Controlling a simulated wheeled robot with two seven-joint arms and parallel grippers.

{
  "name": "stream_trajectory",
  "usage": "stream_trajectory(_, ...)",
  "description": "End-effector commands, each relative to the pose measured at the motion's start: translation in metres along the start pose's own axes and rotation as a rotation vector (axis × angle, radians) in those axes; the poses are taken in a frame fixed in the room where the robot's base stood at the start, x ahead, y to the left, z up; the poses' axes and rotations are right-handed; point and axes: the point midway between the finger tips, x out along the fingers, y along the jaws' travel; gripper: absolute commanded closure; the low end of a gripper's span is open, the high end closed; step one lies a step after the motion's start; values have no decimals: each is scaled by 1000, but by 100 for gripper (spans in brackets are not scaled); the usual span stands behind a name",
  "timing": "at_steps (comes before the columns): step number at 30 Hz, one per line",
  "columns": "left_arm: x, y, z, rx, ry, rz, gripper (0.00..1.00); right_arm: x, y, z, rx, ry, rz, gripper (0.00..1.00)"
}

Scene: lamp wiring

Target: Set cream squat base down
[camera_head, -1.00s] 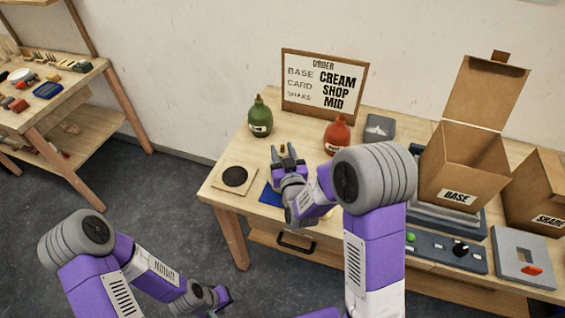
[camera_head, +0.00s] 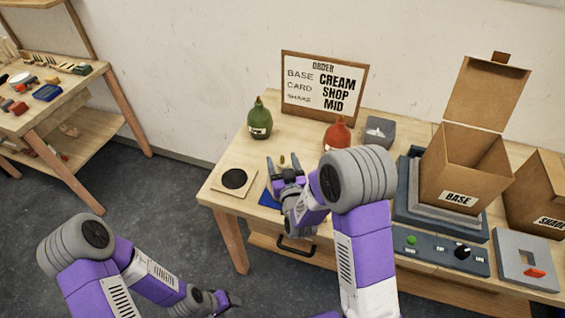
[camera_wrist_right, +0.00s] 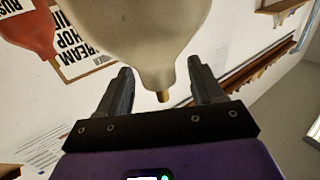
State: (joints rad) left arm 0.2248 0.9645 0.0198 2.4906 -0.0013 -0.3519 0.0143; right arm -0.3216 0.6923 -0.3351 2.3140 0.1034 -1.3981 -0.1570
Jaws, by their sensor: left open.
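The cream squat base (camera_wrist_right: 140,25) fills the upper middle of the right wrist view, its narrow neck and brass tip pointing down in that picture. My right gripper (camera_wrist_right: 162,85) has a finger on each side of the neck, with a visible gap on both sides. In the head view my right gripper (camera_head: 283,164) is over the table's left part with its fingers apart; the base is mostly hidden there, and I cannot see what is under it. My left gripper (camera_head: 228,300) is open and low in front of the table, away from the base.
A wooden square with a black disc (camera_head: 234,178) lies left of my right gripper. A blue mat (camera_head: 267,198) is partly covered. Green (camera_head: 259,120) and red (camera_head: 338,134) bases stand behind, before the order board (camera_head: 323,88). The BASE box (camera_head: 462,172) stands right.

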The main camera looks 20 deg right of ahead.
Motion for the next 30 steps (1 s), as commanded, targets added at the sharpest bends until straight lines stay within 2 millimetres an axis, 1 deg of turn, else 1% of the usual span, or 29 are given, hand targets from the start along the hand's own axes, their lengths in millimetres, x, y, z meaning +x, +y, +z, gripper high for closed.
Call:
stream_trajectory(6, 0, 0, 0, 0, 0, 0, 38, 0, 0, 0, 0, 0, 0, 33)
stream_trajectory(10, -5, 2, 0, 0, 0, 0, 38, 0, 0, -4, 0, 0, 0, 33)
stream_trajectory(14, -1, 0, 0, 0, 0, 0, 38, -20, 0, -2, 1, -2, 0, 33)
stream_trajectory(20, 3, -1, 0, 0, 0, 0, 38, -65, 0, -1, 0, -3, -1, 33)
stream_trajectory(21, -9, 3, 1, -1, -1, 0, 38, -62, 0, -5, -4, -5, 1, 33)
stream_trajectory(30, -49, 18, 2, 0, 0, 0, 38, -69, 0, -6, -8, -4, 5, 33)
